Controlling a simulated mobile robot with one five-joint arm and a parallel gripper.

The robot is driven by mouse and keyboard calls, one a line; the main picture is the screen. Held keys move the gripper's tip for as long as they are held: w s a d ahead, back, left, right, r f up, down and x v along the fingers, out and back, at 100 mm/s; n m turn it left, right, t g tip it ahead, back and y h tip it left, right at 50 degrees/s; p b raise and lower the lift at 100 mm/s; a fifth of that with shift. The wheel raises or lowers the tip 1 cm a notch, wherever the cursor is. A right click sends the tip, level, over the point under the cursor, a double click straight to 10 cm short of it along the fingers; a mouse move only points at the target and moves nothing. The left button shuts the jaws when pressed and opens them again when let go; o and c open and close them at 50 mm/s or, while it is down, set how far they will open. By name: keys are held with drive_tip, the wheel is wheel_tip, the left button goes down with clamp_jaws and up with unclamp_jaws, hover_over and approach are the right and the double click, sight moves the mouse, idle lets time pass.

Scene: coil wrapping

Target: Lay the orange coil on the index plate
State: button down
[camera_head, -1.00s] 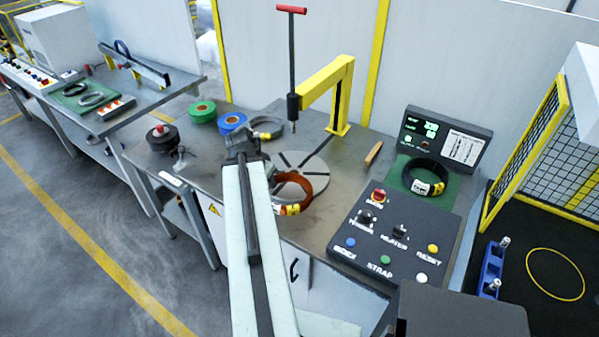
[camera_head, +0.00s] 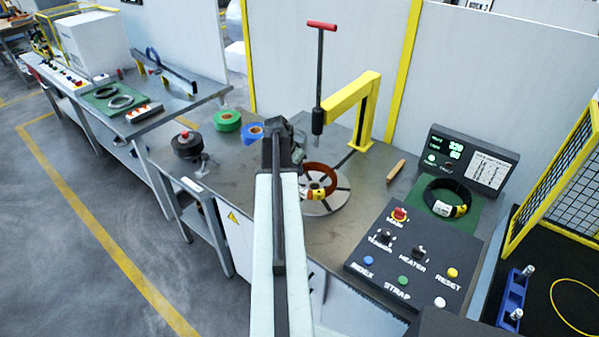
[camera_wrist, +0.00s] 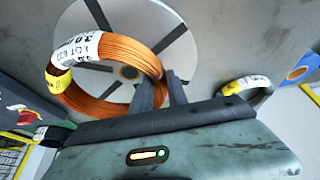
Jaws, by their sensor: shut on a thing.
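The orange coil (camera_head: 333,180) has a white label and yellow tape on its band. The index plate (camera_head: 334,204) is a grey disc with dark slots, partly hidden by the coil and my arm. In the wrist view, the orange coil (camera_wrist: 118,47) covers part of the index plate (camera_wrist: 176,62), with my gripper (camera_wrist: 158,90) on its rim. Whether the coil touches the plate I cannot tell.
A yellow post (camera_head: 366,115) with a red-handled rod (camera_head: 319,85) stands behind the plate. A control panel (camera_head: 412,252) and a black coil (camera_head: 436,190) are to the right. Green tape (camera_head: 228,121) and blue tape (camera_head: 252,132) lie left.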

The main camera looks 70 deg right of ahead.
drive_tip(key=shift+w+d+f, duration=0.1)
drive_tip(key=shift+d, duration=1.35)
wheel_tip(320, 180, down, 4)
drive_tip(key=b, duration=0.4)
drive_tip(key=shift+r, duration=0.25)
drive_tip(key=shift+f, duration=0.15)
drive_tip(key=c, duration=1.3)
unclamp_jaws()
drive_tip(key=shift+a, duration=0.1)
